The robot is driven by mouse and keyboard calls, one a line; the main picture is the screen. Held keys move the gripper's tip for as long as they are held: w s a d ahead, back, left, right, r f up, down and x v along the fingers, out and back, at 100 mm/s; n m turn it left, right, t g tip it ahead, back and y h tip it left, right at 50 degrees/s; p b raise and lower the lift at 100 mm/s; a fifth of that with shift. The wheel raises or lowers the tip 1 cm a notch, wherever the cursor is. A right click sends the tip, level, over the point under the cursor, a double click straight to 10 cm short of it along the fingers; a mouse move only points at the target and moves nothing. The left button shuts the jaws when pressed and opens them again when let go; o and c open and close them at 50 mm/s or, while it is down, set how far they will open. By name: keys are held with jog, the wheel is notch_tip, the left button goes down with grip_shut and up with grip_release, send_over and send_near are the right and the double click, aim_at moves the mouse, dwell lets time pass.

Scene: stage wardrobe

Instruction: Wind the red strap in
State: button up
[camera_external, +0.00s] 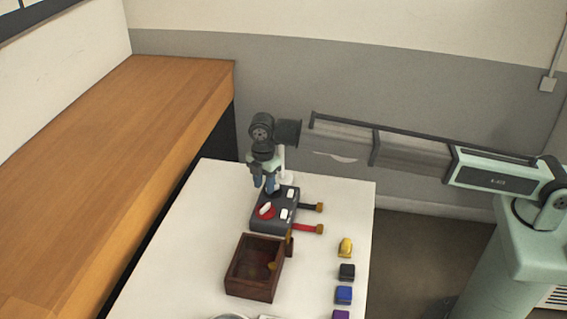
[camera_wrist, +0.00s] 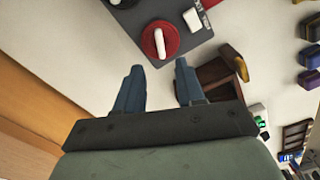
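A dark grey winder box (camera_external: 259,225) stands on the white table, with a red round knob (camera_external: 266,211) on top that carries a white grip bar. The red strap (camera_external: 307,229) sticks out of the box's right side and ends in a brown tip. My gripper (camera_external: 266,190) points down at the far left part of the box and hides what lies under it. In the wrist view, its two blue fingers (camera_wrist: 159,76) are apart with nothing between them. The red knob (camera_wrist: 171,33) is just beyond the fingertips there, not touched.
A black strap (camera_external: 308,207) leaves the box behind the red one. White labelled pieces (camera_external: 290,194) sit on the box top. A brown open wooden box (camera_external: 238,285) stands in front. Several coloured small items, including a yellow one (camera_external: 346,248), line the table's right side.

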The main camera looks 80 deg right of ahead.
aim_at(264, 212)
notch_tip(264, 212, down, 9)
jog(key=shift+r, duration=0.1)
dwell(0.3)
grip_shut()
dwell(0.4)
